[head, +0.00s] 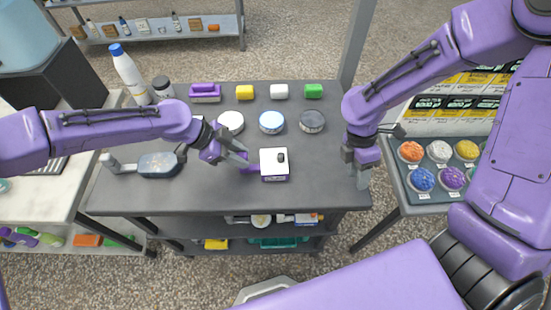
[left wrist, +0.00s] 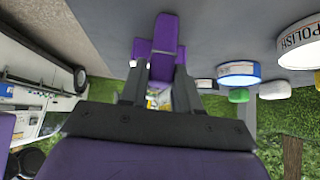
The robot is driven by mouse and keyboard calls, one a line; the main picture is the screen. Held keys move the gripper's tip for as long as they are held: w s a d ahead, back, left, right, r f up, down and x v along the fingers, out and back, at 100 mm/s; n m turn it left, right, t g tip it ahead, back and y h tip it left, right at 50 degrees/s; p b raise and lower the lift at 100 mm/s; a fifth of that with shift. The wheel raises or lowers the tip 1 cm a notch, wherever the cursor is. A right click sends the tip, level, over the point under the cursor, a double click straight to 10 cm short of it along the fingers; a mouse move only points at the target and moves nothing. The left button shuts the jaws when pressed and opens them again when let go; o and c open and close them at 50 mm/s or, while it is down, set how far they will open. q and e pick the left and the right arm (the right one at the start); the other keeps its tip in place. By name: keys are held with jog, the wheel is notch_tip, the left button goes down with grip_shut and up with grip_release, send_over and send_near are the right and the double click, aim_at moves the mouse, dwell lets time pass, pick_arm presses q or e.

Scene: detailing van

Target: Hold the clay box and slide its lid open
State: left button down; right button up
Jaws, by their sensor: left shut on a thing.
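The clay box (head: 272,157) stands on the grey table in the head view, with a white top, a small dark knob and a purple front. A purple grip (head: 247,169) sticks out from its left side. My left gripper (head: 243,163) comes in from the left and is shut on this grip. In the left wrist view, a purple piece (left wrist: 160,42) sits between the fingers (left wrist: 158,88). My right gripper (head: 359,172) hangs empty at the table's right edge, apart from the box; its finger opening is unclear.
Round tins (head: 271,122) and coloured blocks (head: 245,92) stand behind the box. A grey-blue tool (head: 158,164) lies left, near a white bottle (head: 128,72). A tray of coloured pads (head: 424,196) stands right. The table (head: 320,190) is clear right of the box.

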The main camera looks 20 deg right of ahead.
aim_at(282, 154)
jog(key=w+a+r+t+y, duration=0.2)
jog(key=w+a+r, duration=0.2)
jog(key=w+a, duration=0.25)
jog(key=w+a+r+t+y, duration=0.2)
jog(key=w+a+r, duration=0.1)
jog(key=w+a, duration=0.3)
jog(key=shift+n, duration=0.4)
jog(key=shift+s+a+r+x, duration=0.1)
jog(key=shift+a+x, duration=0.15)
jog(key=shift+x, duration=0.95)
jog(key=shift+s+a+r+x, duration=0.1)
jog(key=shift+a+x, duration=0.1)
jog(key=shift+x, duration=1)
jog(key=shift+s+a+x, duration=0.1)
jog(key=shift+a+x, duration=0.15)
jog(key=shift+x, duration=0.95)
grip_shut()
